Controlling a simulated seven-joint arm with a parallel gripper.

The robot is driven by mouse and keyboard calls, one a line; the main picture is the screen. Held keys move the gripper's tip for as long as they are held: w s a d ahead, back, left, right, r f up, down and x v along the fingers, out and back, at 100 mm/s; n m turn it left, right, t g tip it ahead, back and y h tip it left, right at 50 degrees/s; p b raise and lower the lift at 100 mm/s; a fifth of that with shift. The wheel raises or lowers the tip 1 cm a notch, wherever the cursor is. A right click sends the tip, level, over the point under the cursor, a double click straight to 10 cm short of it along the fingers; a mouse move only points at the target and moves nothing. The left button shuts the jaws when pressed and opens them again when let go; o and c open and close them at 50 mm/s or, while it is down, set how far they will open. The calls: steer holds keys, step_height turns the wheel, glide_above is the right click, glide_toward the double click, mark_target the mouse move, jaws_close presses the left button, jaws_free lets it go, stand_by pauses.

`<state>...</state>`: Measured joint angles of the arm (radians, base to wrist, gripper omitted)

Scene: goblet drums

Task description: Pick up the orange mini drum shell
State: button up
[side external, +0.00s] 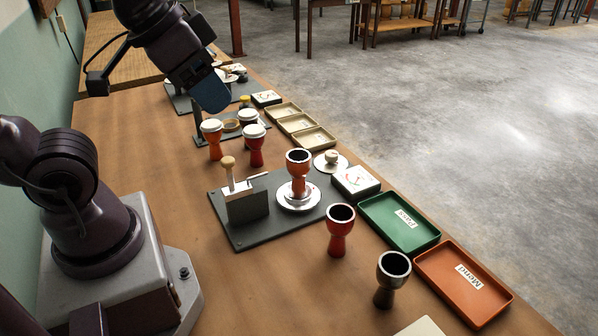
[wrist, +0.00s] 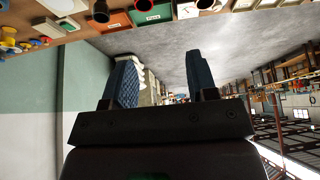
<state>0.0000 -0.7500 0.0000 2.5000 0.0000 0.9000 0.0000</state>
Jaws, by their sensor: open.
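An orange goblet-shaped drum shell (side external: 299,184) with a dark open top stands upright on a round silver disc (side external: 297,204) on a grey base plate, in the side view. My gripper (side external: 210,92) is high at the back left, well away from these shells. In the wrist view my gripper (wrist: 163,78) has its two blue fingers apart with nothing between them. That view looks mostly at the floor and wall.
A green tray (side external: 376,211) and an orange tray (side external: 431,270) lie along the table's right edge. An upright tool with a wooden knob (side external: 229,165) stands left of the disc. White-topped drums (side external: 212,126) stand behind.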

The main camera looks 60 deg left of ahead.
steer(key=o, duration=0.6)
steer(key=shift+o, duration=0.2)
steer(key=shift+d, duration=0.1)
steer(key=m+g+y, duration=0.3)
steer(key=m+y, duration=1)
steer(key=m, duration=0.7)
glide_toward(303, 165)
steer(key=shift+g, duration=0.3)
steer(key=x, duration=1.2)
steer(key=shift+w, duration=0.25)
